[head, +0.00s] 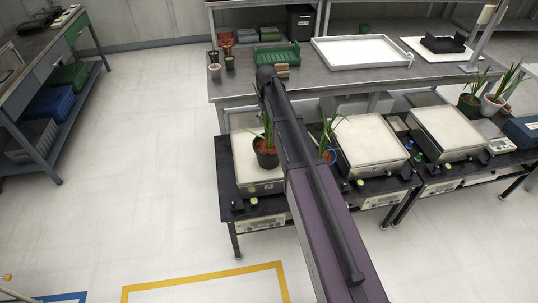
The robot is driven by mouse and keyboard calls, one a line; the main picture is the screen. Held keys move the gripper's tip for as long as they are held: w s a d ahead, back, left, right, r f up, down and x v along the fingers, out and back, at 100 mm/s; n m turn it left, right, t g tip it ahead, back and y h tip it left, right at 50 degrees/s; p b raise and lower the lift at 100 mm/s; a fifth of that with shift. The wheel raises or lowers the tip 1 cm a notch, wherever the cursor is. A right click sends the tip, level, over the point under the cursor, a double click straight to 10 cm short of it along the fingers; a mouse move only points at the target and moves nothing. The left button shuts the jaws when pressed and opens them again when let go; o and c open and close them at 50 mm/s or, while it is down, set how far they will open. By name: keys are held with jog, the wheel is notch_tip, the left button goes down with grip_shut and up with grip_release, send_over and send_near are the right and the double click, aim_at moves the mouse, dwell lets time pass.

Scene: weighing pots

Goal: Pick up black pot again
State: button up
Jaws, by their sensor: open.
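A black pot (266,158) with reddish soil and a green leafy plant stands upright on the left scale (247,178), near its right side. My purple and dark arm passes just to the right of the pot and reaches up to the bench behind. My gripper does not show in the head view, so its place relative to the pot cannot be told.
Two more scales, a middle one (372,144) and a right one (449,132), look empty. Potted plants (468,106) stand at the far right. The bench behind holds small pots (214,73), a green crate (281,57) and a white tray (361,67). The floor at left is clear.

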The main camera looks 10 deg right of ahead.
aim_at(268, 135)
jog(key=shift+f+b, duration=3.5)
jog(key=shift+f, duration=0.25)
jog(key=shift+f, duration=0.15)
jog(key=f+b, duration=0.3)
jog(key=shift+w+d, duration=0.2)
jog(key=shift+d, duration=0.15)
jog(key=shift+f+b, duration=0.95)
jog(key=shift+b, duration=0.15)
